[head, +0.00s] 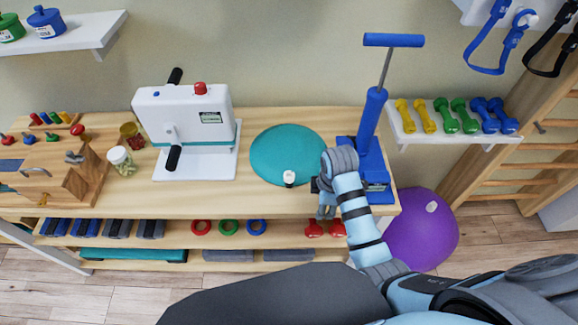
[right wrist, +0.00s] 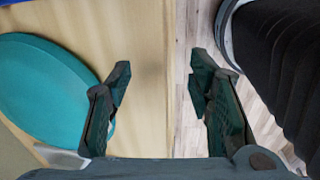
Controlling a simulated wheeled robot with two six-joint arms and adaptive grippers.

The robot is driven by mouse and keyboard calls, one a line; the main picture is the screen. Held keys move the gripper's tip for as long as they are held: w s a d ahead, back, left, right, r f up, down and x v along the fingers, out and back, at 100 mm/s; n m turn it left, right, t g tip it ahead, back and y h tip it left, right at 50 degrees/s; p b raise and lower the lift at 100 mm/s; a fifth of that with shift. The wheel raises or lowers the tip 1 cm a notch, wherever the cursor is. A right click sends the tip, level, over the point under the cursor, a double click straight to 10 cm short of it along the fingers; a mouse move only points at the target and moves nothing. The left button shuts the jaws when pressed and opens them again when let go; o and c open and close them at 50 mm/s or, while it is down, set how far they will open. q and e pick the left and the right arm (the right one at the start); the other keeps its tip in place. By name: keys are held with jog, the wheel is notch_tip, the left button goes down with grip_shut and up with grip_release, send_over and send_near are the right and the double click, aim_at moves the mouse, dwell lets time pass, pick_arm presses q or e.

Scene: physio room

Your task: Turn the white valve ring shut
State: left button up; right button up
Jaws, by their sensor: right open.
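The small white valve ring (head: 289,178) sits at the front edge of the teal dome cushion (head: 283,146) on the wooden table. A dark mark shows on it; I cannot tell how far it is turned. My right gripper (head: 322,200) is to the right of the ring, at the table's front edge, apart from it. In the right wrist view the right gripper (right wrist: 160,85) is open and empty, with the table edge and floor between its fingers. The teal cushion (right wrist: 45,90) lies to the left there, with a pale piece at its edge. My left gripper is out of view.
A blue pump (head: 370,130) stands just behind my right gripper. A white hand-crank machine (head: 185,117) stands left of the cushion. A purple ball (head: 422,230) is on the floor at right. The table (head: 225,200) is bare in front of the cushion.

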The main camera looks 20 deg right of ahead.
jog(key=w+a+r+n, duration=0.3)
jog(key=w+r+n, duration=0.2)
jog(key=w, duration=0.1)
notch_tip(320, 180, up, 9)
jog(key=n+g, duration=0.2)
jog(key=n, duration=0.6)
send_over(289, 174)
jog(key=s, duration=0.1)
jog(key=shift+n, duration=0.3)
jog(key=f+b, duration=0.3)
jog(key=f, duration=1.1)
jog(key=shift+a+f, duration=0.15)
jog(key=shift+a, duration=0.05)
grip_shut()
